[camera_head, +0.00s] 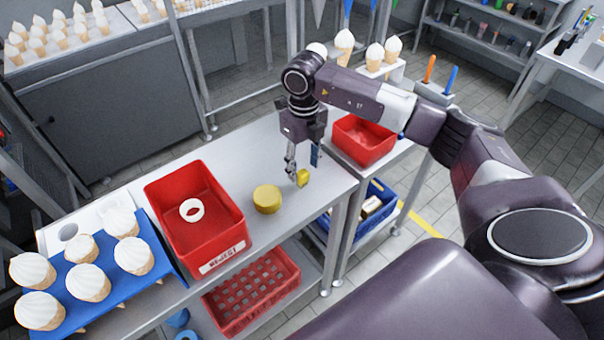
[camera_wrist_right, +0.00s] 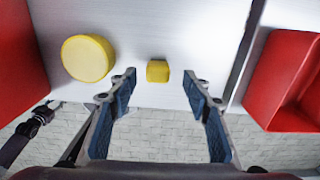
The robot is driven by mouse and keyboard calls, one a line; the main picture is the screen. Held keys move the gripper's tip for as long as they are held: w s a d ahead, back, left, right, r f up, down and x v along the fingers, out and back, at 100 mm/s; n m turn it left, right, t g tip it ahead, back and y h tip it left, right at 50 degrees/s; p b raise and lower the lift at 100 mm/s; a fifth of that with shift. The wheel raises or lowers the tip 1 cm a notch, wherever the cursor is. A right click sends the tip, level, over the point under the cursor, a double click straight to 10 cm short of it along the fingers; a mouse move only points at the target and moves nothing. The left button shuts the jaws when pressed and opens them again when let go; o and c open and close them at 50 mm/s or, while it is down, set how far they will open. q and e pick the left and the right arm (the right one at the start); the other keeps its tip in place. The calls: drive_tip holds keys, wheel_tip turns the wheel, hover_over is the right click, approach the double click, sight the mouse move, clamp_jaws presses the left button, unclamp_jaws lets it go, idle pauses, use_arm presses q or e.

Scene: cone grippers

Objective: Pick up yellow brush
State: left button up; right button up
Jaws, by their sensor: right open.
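A small yellow block-like piece (camera_head: 303,178) is on the grey table near its right end. It is the likely yellow brush, but its bristles cannot be made out. In the right wrist view the yellow piece (camera_wrist_right: 158,71) lies ahead of the fingertips, roughly centred between them. A larger round yellow object (camera_head: 267,199) lies to its left; it also shows in the wrist view (camera_wrist_right: 87,58). My right gripper (camera_head: 303,168) points down over the table at the small piece, with blue-padded fingers (camera_wrist_right: 160,80) spread and nothing between them.
A red bin (camera_head: 230,205) with a white ring (camera_head: 192,210) stands left of the round yellow object. Another red bin (camera_head: 364,140) stands on the right, beyond a gap. A blue rack of cones (camera_head: 100,305) is at far left. Table is clear around the small piece.

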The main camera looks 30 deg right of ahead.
sight(302, 172)
drive_tip(key=f, duration=0.1)
drive_tip(key=f+p, duration=0.1)
drive_tip(key=f, duration=0.1)
drive_tip(key=shift+a+f, duration=0.2)
drive_tip(key=shift+f, duration=0.05)
drive_tip(key=shift+w+f, duration=0.1)
drive_tip(key=shift+f, duration=0.15)
drive_tip(key=c, duration=1.2)
use_arm(q)
drive_tip(key=shift+w+r, duration=0.25)
drive_tip(key=shift+r, duration=0.2)
drive_tip(key=shift+w+r, duration=0.2)
drive_tip(key=shift+r, duration=0.25)
use_arm(e)
drive_tip(key=shift+o, duration=0.2)
